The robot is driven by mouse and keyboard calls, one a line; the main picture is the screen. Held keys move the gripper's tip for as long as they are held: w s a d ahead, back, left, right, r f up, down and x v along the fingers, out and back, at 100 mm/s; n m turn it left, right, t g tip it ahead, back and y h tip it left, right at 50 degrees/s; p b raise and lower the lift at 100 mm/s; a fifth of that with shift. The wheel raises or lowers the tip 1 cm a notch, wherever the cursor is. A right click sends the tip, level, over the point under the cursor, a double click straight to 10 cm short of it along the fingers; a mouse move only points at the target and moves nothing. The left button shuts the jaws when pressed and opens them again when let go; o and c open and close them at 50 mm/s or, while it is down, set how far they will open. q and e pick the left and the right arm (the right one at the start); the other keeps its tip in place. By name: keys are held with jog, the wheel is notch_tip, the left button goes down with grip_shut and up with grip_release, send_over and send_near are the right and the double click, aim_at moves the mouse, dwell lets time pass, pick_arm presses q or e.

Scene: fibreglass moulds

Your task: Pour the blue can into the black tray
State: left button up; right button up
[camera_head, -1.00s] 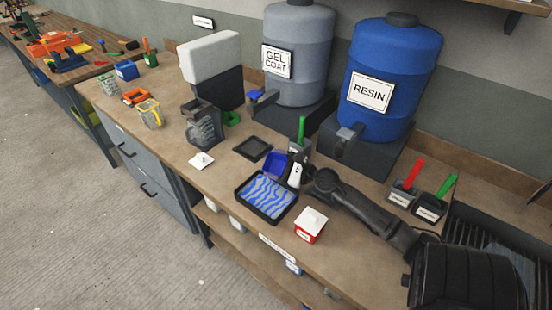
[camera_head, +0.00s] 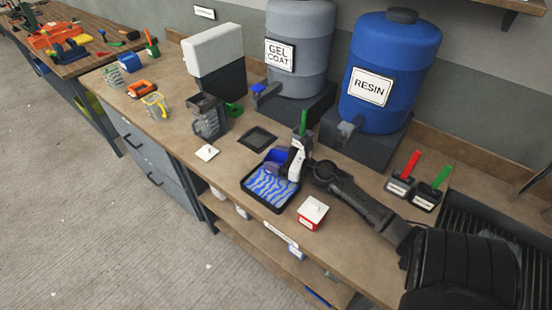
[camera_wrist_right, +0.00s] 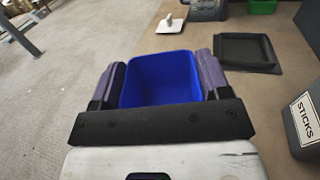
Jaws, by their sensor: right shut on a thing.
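The black tray (camera_head: 257,199) lies near the front edge of the bench, with blue and pale wavy stripes across its inside. The blue can (camera_head: 279,155) is at the tray's far end, partly hidden by my gripper. My right gripper (camera_head: 285,168) is shut on it. In the right wrist view, the blue can (camera_wrist_right: 163,80) sits between the two purple-grey fingers of the gripper (camera_wrist_right: 161,75), its blue inside facing the camera. I cannot make out any contents in it. The black tray with stripes is not visible there. My left gripper is not in view.
A small dark square tray (camera_head: 257,139) lies behind. A red box with a white lid (camera_head: 312,213) stands close at the right. A sticks holder with a green stick (camera_head: 303,122) is just behind the gripper. The resin drum (camera_head: 392,70) and gel coat drum (camera_head: 300,45) stand at the back.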

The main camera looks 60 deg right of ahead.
aim_at(276, 152)
jog(key=shift+r+p, duration=1.4)
jog(key=shift+r, duration=0.2)
jog(key=shift+r+p, duration=0.45)
